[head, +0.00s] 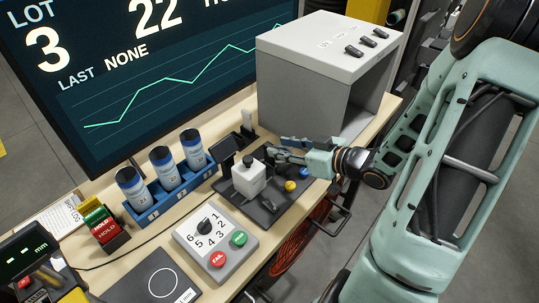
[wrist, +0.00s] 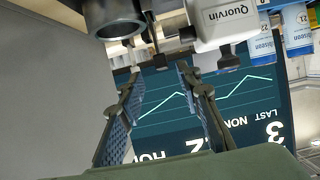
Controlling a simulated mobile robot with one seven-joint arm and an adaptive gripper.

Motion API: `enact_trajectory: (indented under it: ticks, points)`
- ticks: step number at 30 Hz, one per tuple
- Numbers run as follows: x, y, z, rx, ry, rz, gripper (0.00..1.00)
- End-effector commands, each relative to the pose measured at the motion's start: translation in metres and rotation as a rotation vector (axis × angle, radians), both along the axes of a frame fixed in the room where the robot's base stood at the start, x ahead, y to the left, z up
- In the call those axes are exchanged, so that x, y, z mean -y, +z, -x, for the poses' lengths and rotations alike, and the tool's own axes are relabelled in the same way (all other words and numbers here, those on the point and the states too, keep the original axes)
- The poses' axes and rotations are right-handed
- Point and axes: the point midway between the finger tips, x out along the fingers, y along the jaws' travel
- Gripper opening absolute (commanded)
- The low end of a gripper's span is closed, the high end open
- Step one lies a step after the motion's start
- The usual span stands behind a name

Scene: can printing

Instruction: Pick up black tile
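My gripper (head: 277,153) reaches in from the right over the bench, beside a white instrument (head: 248,179) on a dark base. The white instrument, marked Quorvin (wrist: 222,22), and a metal ring-ended cylinder (wrist: 112,22) lie beyond the fingertips. I cannot single out the black tile for sure; several small dark parts sit around the instrument, and my gripper covers some of that area.
A grey open-fronted box (head: 300,88) stands close behind my gripper. A blue rack (head: 180,193) of three cans is to the left. A dial box (head: 214,243) and a black pad (head: 140,291) lie in front. A large screen (head: 110,75) stands behind the bench.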

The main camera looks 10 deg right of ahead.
Motion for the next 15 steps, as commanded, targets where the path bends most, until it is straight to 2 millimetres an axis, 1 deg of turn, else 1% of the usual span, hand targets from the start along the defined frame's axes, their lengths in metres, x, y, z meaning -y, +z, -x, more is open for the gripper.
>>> enact_trajectory:
  ticks: [7,9,12,15]
  points:
    - [-0.021,-0.017,-0.018,-0.001,0.003,-0.002,0.32]
    - [-0.025,-0.02,-0.025,0.0,0.003,-0.002,0.32]
    - [-0.029,-0.023,-0.032,0.0,0.002,0.0,0.32]
    - [-0.03,-0.024,-0.033,-0.001,0.0,0.001,0.32]
